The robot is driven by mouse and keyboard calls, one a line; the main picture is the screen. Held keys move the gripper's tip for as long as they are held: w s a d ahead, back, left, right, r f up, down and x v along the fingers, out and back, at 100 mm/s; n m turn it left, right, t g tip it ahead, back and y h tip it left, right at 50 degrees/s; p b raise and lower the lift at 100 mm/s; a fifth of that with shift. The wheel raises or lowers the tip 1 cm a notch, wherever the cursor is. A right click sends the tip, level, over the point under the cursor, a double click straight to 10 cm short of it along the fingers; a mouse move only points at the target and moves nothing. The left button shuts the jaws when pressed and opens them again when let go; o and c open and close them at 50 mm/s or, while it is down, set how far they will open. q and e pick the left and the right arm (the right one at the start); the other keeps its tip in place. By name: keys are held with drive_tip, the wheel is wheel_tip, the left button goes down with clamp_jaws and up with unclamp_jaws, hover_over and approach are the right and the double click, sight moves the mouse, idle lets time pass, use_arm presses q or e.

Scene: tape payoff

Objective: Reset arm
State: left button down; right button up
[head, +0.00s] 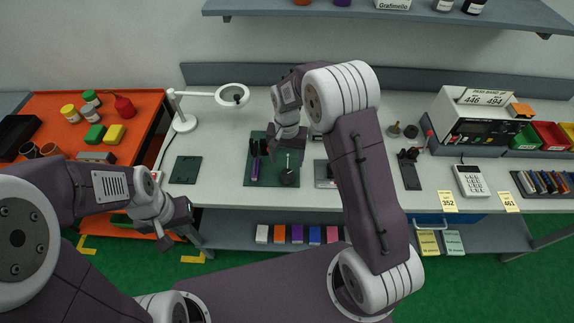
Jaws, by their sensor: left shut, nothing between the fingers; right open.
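My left gripper (176,226) is shut and empty, in front of the bench's left end and apart from it. My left arm comes in from the lower left. My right gripper (272,147) is open, over the dark green mat (250,178) near the middle of the bench. My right arm rises from the lower middle, bends at the top and reaches down to the left. A purple-handled tool (254,170) and a dark round part (288,177) with a thin upright stem are on the mat. The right arm hides part of the bench behind it.
The grey bench (220,190) carries a white lamp (183,121), a boxy instrument (480,125), a calculator (469,181) and red and green bins (551,135). An orange cart (140,132) with bottles stands at left. Coloured boxes (297,234) sit on the lower shelf.

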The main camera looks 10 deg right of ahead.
idle(0.4)
drive_tip(key=shift+w+d+r, duration=0.1)
drive_tip(key=shift+d, duration=0.05)
drive_tip(key=s+d+r+t+b, duration=0.1)
drive_tip(key=s+d+r+b, duration=0.1)
drive_tip(key=s+d+r, duration=0.3)
drive_tip(key=s+f+n, duration=0.2)
drive_tip(key=s+n, duration=0.2)
drive_tip(key=s, duration=0.9)
drive_tip(key=shift+a+f+n, duration=0.3)
drive_tip(key=shift+a, duration=0.1)
drive_tip(key=shift+s, duration=0.25)
